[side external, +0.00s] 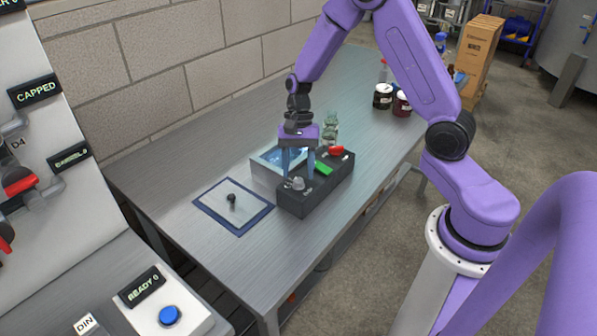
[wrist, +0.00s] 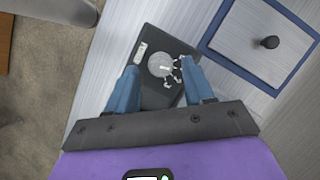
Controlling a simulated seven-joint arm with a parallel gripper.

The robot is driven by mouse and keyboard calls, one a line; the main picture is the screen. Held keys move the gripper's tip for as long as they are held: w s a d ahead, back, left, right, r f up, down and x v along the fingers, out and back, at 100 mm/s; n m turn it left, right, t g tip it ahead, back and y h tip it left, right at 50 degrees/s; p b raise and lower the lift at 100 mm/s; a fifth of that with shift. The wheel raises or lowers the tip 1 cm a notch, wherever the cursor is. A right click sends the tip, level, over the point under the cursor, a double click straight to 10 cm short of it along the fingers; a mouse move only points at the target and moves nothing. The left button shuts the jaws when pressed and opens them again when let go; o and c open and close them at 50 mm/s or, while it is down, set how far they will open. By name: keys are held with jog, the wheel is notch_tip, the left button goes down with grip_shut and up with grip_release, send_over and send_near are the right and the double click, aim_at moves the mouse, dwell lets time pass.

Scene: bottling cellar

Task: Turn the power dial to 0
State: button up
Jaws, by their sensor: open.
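The power dial (side external: 297,184) is a round grey knob on the near end of a black control box (side external: 316,193). In the wrist view the dial (wrist: 160,64) shows a short white mark on its top; small white markings lie beside it, too small to read. My gripper (side external: 298,174) points down over this end of the box. Its two blue fingers are apart and empty. In the wrist view the fingertips (wrist: 161,75) stand on either side of the dial; I cannot tell whether they touch it.
The box also carries a green part (side external: 323,168) and a red button (side external: 336,150). A blue-edged plate with a black knob (side external: 232,198) lies to the left. A pale tray (side external: 262,166) and a greenish glass item (side external: 330,127) stand behind. Jars (side external: 383,97) are farther back.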

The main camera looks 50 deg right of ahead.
jog(key=shift+s+a+f, duration=0.15)
jog(key=shift+a+f, duration=0.05)
jog(key=shift+f, duration=0.4)
grip_shut()
jog(key=shift+n, duration=0.3)
jog(key=shift+a+n+g+h, duration=0.1)
jog(key=shift+n+g+h, duration=0.3)
jog(key=shift+n, duration=0.9)
jog(key=shift+a+n+g+h, duration=0.15)
jog(key=shift+n+h, duration=0.35)
jog(key=shift+n, duration=0.8)
jog(key=shift+d, duration=0.1)
grip_release()
